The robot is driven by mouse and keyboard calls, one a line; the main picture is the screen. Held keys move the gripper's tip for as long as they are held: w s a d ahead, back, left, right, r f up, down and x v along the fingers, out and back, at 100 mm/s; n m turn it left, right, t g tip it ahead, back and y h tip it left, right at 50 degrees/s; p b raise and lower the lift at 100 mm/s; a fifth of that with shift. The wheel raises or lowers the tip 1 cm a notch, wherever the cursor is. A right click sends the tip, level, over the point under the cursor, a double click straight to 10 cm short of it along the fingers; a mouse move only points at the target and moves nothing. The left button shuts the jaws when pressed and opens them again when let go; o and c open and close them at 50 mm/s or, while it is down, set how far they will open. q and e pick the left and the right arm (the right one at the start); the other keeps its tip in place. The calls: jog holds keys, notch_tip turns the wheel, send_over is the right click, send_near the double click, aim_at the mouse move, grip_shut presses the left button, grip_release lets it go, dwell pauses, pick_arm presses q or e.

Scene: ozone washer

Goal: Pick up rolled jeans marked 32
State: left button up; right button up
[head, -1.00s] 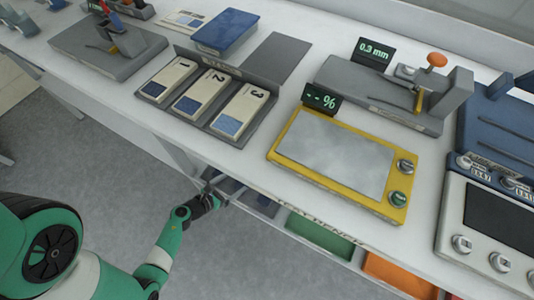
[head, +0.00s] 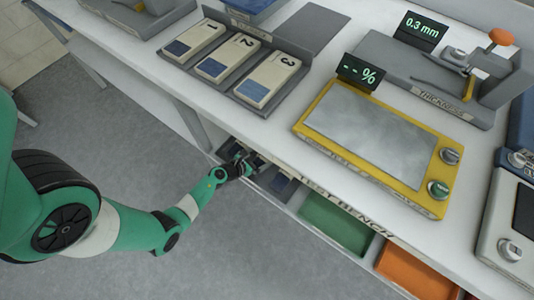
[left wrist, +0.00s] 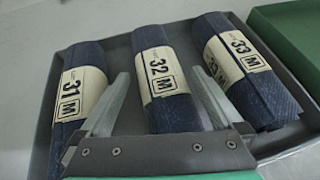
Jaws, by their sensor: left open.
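The rolled jeans marked 32 (left wrist: 160,68) are a dark blue roll with a cream paper band, lying in the middle of a grey tray (left wrist: 41,150) in the left wrist view. The rolled jeans marked 31 (left wrist: 82,92) lie to their left and the rolled jeans marked 33 (left wrist: 243,62) to their right. My left gripper (left wrist: 163,84) is open, with one finger on each side of the 32 roll; contact cannot be told. In the head view my left gripper (head: 242,165) is at the tray under the bench, partly hiding the rolls. My right gripper is not in view.
The white test bench (head: 281,128) overhangs the tray. A green bin (head: 337,222) and an orange bin (head: 411,272) sit to its right. On the bench are a yellow-framed panel (head: 370,135) and cards numbered 1 to 3. The grey floor in front is clear.

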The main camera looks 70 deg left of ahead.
pick_arm(q)
jog(key=shift+f, duration=0.15)
jog(key=shift+c, duration=0.2)
jog(key=shift+w, duration=0.1)
grip_shut()
dwell(0.3)
